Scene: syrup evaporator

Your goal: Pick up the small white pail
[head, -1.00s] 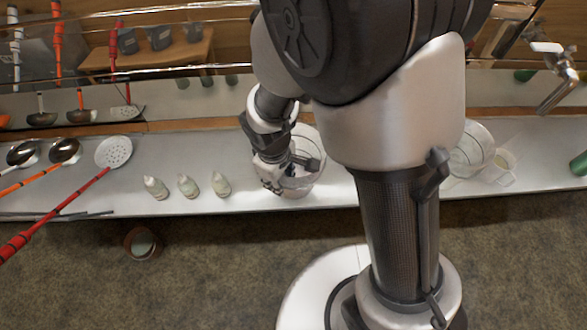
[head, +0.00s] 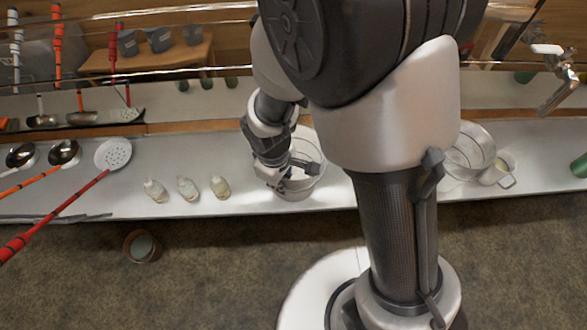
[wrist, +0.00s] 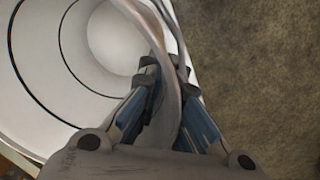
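The small white pail (head: 311,180) stands on the metal counter, partly hidden behind my gripper in the head view. In the wrist view its pale round inside (wrist: 90,60), with dark rings, fills the upper left. Its grey rim or handle runs between my fingers. My gripper (head: 287,172) reaches down at the pail's near left side. In the wrist view my gripper (wrist: 168,82) has its fingertips drawn close together with the grey strip between them, and it looks shut on it. The exact contact is partly hidden.
Three small pale bottles (head: 188,188) stand left of the pail. Ladles and a white skimmer (head: 113,154) lie farther left. A clear round vessel (head: 468,150) and a small white jug (head: 497,170) stand at right. A brown pot (head: 142,246) sits below the counter's front edge.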

